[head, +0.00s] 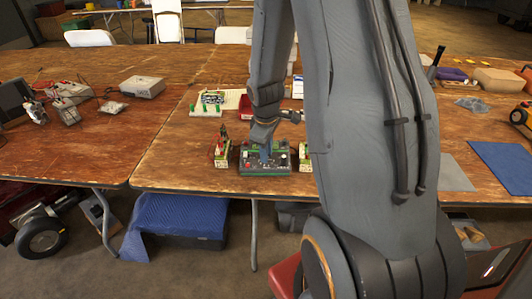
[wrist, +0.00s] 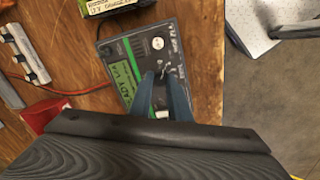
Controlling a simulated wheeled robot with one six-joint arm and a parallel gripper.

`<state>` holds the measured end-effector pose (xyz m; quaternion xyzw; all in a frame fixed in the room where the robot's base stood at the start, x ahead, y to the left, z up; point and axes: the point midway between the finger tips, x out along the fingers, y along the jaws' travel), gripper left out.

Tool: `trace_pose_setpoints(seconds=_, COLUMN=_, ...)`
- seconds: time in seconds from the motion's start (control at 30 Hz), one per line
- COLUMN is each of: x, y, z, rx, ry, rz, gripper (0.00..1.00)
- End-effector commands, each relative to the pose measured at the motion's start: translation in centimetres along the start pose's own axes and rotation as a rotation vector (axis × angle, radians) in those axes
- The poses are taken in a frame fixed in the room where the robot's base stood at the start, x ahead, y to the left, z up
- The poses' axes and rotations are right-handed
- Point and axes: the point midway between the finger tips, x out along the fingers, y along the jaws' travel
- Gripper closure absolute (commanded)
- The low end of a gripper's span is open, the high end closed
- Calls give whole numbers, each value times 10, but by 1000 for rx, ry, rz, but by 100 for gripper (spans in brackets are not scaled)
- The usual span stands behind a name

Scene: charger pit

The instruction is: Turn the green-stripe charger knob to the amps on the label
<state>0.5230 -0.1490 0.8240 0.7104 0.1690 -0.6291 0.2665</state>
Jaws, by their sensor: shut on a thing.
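The charger (head: 252,169) is a dark box near the front edge of the wooden table. In the wrist view, the charger (wrist: 140,28) lies tilted, with a green stripe and a green label (wrist: 124,82) with dark handwriting, partly hidden by a finger and too small to read surely. A white round part (wrist: 157,43) sits on its face. My gripper (head: 265,155) points down onto the charger. In the wrist view, my gripper's blue fingers (wrist: 164,76) are shut on the knob, which they mostly hide. The knob's pointer setting cannot be read.
A red block (wrist: 45,112) and a power strip (wrist: 24,52) lie nearby in the wrist view. A board with green parts (head: 211,100) lies behind.

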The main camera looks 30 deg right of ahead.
Motion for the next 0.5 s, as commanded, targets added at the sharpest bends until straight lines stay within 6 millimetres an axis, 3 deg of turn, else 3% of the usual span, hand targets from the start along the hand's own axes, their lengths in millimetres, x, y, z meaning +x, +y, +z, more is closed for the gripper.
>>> trace_pose_setpoints(seconds=0.5, x=1, y=0, z=0, rx=490, ry=0, rz=-3, gripper=100)
